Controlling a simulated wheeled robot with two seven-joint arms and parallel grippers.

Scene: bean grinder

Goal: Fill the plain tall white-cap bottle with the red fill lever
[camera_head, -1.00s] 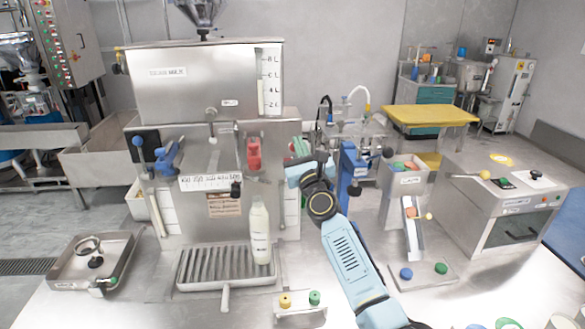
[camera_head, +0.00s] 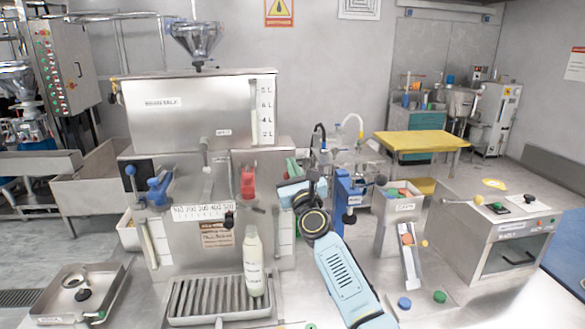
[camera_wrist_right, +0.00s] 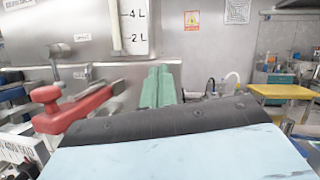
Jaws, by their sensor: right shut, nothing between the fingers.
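The tall whitish bottle (camera_head: 253,262) stands upright at the right end of the slatted drip tray (camera_head: 190,299), below the dispenser front. Its top is close under the red lever's area; whether its cap is on I cannot tell. The red fill lever (camera_head: 248,183) is on the steel dispenser (camera_head: 195,110), and it shows large at the left in the right wrist view (camera_wrist_right: 75,108). My right gripper (camera_head: 283,190) is to the right of the red lever, apart from it, shut and empty. Its fingertips are hard to make out. My left gripper is not in view.
A blue lever (camera_head: 159,190) is at the dispenser's left. A blue upright stand (camera_head: 345,200) and a bin marked as caps (camera_head: 398,205) stand close right of my right arm. A steel tray (camera_head: 80,293) lies front left.

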